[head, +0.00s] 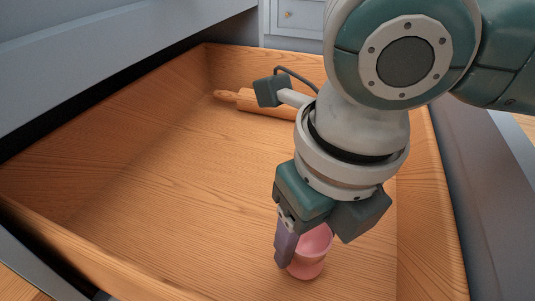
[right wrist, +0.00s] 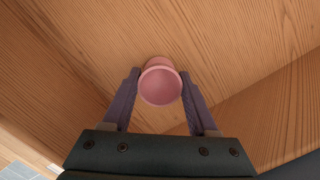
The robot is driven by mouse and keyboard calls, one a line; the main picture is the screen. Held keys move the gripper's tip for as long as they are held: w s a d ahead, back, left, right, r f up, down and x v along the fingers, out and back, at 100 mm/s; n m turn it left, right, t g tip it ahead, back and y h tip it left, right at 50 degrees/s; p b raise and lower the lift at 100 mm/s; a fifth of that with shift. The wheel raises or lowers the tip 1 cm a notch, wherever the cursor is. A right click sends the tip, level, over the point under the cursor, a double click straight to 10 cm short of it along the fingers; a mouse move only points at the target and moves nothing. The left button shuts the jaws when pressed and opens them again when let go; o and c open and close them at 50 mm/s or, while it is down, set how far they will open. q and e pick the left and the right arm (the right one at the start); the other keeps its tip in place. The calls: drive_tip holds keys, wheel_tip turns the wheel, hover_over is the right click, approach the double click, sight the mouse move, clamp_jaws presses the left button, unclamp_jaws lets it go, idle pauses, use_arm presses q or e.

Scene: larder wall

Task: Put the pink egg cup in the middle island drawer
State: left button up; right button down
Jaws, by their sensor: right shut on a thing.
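The pink egg cup (head: 310,254) is inside the open wooden drawer (head: 140,180), low over its floor near the front right. My right gripper (head: 292,262) reaches down into the drawer and is shut on the egg cup. In the right wrist view the egg cup (right wrist: 160,84) sits between the two fingers of my right gripper (right wrist: 160,92), with its round opening facing the camera. I cannot tell whether its foot touches the drawer floor. My left gripper does not show.
A wooden rolling pin (head: 262,103) lies at the back of the drawer, partly hidden behind my right arm. The drawer's right wall (head: 432,200) is close to the gripper. The left and middle of the drawer floor are clear. A grey cabinet with a small knob (head: 288,14) stands behind.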

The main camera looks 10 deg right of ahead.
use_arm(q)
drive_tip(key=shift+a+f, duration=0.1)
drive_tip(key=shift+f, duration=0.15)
use_arm(e)
drive_tip(key=shift+f, duration=0.4)
drive_tip(key=shift+c, duration=0.9)
unclamp_jaws()
drive_tip(key=shift+f, duration=0.1)
use_arm(q)
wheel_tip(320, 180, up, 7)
drive_tip(key=p, duration=0.7)
use_arm(e)
wheel_tip(320, 180, up, 12)
drive_tip(key=s, duration=0.1)
drive_tip(key=shift+s+d, duration=0.2)
